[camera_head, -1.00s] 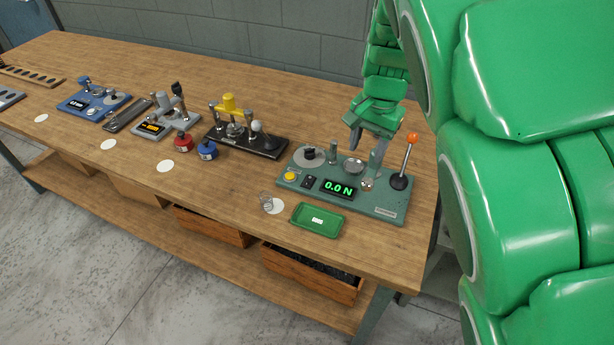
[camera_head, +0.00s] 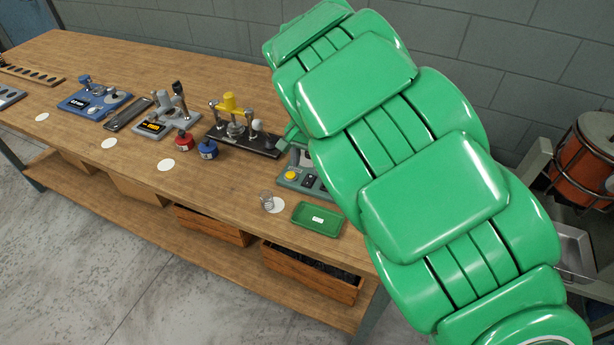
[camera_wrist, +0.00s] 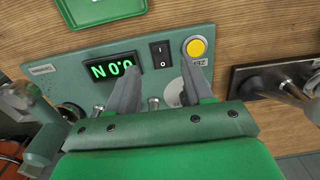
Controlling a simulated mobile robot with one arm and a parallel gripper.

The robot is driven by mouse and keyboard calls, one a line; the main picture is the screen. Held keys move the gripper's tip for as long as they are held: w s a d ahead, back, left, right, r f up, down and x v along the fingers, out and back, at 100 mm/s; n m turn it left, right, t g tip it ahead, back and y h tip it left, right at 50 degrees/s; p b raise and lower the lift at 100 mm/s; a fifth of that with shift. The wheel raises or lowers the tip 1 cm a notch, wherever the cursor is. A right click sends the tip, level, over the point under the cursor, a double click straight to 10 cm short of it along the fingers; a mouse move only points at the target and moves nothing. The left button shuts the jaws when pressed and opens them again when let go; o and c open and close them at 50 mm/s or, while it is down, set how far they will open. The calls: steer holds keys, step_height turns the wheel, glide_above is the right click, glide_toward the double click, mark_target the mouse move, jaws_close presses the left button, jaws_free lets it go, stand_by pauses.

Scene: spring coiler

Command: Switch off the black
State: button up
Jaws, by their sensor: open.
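The black rocker switch (camera_wrist: 159,51) sits on the grey-green tester (camera_wrist: 215,45) between a lit green display (camera_wrist: 112,67) reading 0.0 N and a yellow round button (camera_wrist: 197,47). In the head view the switch (camera_head: 307,181) shows just left of my arm, which hides most of the tester (camera_head: 284,184). My gripper (camera_wrist: 161,73) is open and empty over the tester, its two fingers pointing toward the switch, one on each side of it in the picture. I cannot tell how far above the panel the fingertips are.
A green tray (camera_head: 317,219) and a glass with a spring (camera_head: 267,201) stand in front of the tester. A black fixture with a yellow handle (camera_head: 229,103) stands to its left, with red (camera_head: 184,141) and blue (camera_head: 207,149) pots nearby. The front table edge is mostly clear.

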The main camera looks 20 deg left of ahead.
mark_target(307, 183)
steer(key=shift+f, duration=3.15)
jaws_close()
steer(key=shift+w+a+r+g, duration=0.1)
steer(key=shift+w+g, duration=0.1)
steer(key=shift+g, duration=0.5)
steer(key=shift+w+g, duration=0.15)
steer(key=shift+g, duration=0.55)
